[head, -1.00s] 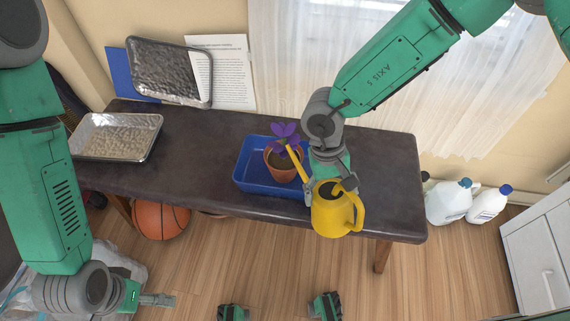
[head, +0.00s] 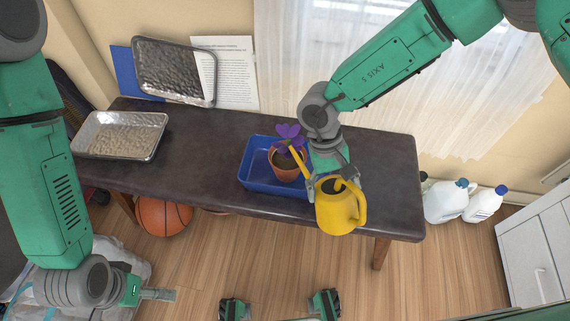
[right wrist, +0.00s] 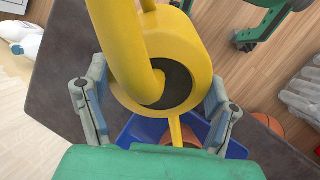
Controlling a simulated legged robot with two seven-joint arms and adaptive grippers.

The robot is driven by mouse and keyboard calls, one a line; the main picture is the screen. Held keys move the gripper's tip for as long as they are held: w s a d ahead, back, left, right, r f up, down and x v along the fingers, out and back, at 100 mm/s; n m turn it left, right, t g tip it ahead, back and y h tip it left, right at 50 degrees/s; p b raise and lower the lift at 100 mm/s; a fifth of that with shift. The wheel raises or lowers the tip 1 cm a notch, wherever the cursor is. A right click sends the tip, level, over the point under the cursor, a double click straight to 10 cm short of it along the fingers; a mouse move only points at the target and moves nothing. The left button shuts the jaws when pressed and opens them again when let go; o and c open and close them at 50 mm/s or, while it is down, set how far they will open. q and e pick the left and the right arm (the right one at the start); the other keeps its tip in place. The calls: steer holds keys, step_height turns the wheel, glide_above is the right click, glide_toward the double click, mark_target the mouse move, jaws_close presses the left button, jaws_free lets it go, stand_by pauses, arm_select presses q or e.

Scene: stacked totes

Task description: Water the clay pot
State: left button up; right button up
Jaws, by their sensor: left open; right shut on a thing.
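The clay pot (head: 287,172) holds soil and a purple flower (head: 290,139) and stands in a blue tray (head: 262,187) on the dark table. My right gripper (head: 330,186) is shut on a yellow watering can (head: 338,212) near the table's front edge, right of the tray. The can's spout points up and left, its tip close to the flower above the pot. In the right wrist view the can (right wrist: 186,50) sits between the fingers, and part of the pot shows below it. No water is visible. My left gripper (head: 160,294) is open and empty at the lower left, away from the table.
A metal tray (head: 120,136) lies on the table's left end. Another metal tray (head: 176,72) leans on the wall beside a printed sheet (head: 232,70). A basketball (head: 163,216) is under the table. White jugs (head: 446,202) stand on the floor at right. The table's middle left is clear.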

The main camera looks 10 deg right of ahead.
steer(key=shift+w+d+r+p, duration=0.1)
steer(key=shift+d+r+p, duration=0.25)
steer(key=shift+d+r, duration=0.15)
steer(key=shift+d+r+g, duration=0.15)
steer(key=shift+d+g, duration=0.25)
steer(key=shift+d, duration=0.1)
steer(key=shift+a+r, duration=0.1)
steer(key=shift+a, duration=0.4)
arm_select(q)
steer(key=shift+d+r, duration=0.55)
steer(key=shift+r, duration=0.25)
arm_select(e)
steer(key=shift+d, duration=0.4)
arm_select(q)
steer(key=shift+a+r, duration=0.1)
arm_select(e)
steer(key=shift+a, duration=0.15)
arm_select(q)
steer(key=shift+a+r+p, duration=0.1)
steer(key=shift+a+p, duration=0.1)
steer(key=shift+p, duration=0.25)
arm_select(e)
steer(key=shift+a, duration=0.2)
steer(key=shift+d, duration=0.15)
